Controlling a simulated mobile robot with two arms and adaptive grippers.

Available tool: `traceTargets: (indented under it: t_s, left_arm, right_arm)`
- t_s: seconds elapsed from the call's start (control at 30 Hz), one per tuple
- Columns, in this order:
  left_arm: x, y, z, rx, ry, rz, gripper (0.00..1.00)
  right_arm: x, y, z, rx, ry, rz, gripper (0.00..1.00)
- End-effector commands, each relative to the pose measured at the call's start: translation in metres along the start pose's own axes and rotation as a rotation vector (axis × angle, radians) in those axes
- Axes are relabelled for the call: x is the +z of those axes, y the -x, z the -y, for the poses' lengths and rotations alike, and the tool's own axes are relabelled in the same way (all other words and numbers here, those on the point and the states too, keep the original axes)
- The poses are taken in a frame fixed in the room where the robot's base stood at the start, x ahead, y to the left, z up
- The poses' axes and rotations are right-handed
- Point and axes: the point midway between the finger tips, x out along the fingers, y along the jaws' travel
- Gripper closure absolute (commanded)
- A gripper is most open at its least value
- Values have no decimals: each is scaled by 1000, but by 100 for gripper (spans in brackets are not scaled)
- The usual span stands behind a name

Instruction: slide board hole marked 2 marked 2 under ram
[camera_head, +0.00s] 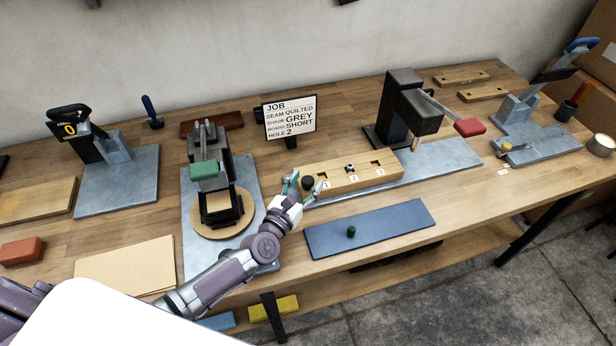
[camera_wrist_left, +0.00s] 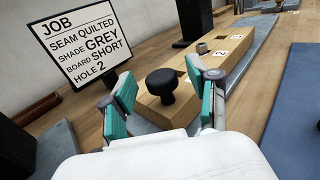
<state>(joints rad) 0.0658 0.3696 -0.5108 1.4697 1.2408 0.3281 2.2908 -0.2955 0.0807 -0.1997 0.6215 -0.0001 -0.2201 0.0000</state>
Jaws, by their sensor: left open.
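The wooden board (camera_head: 335,184) has holes marked 1, 2 and 3 and lies on a grey plate (camera_head: 430,163). A small metal piece (camera_head: 349,168) sits by the hole marked 2. The black knob (camera_head: 308,183) stands at the board's left end and also shows in the left wrist view (camera_wrist_left: 161,80). The dark press (camera_head: 412,108), with its ram (camera_head: 415,144) and red-ended lever, stands to the right, near the hole marked 3. My left gripper (camera_head: 303,188) is open, with its teal fingers either side of the knob in view; contact cannot be told. My right gripper is not in view.
A job sign (camera_head: 290,118) reading HOLE 2 stands behind the board's left end. A blue mat (camera_head: 385,228) with a green knob lies in front. A press with a green pad (camera_head: 205,170) is left of my gripper.

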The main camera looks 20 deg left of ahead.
Motion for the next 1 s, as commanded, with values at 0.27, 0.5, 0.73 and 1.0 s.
traceTargets:
  t_s: [0.27,0.5,0.73,1.0]
  left_arm:
    - [0,-14,0,-1,-1,0,40]
    - [0,-14,0,-1,-1,0,48]
    - [0,-14,0,-1,-1,0,87]
    - [0,-14,0,-1,-1,0,100]
  right_arm:
    - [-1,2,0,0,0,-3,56]
    - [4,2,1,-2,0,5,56]
    - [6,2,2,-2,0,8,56]
    - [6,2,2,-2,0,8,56]
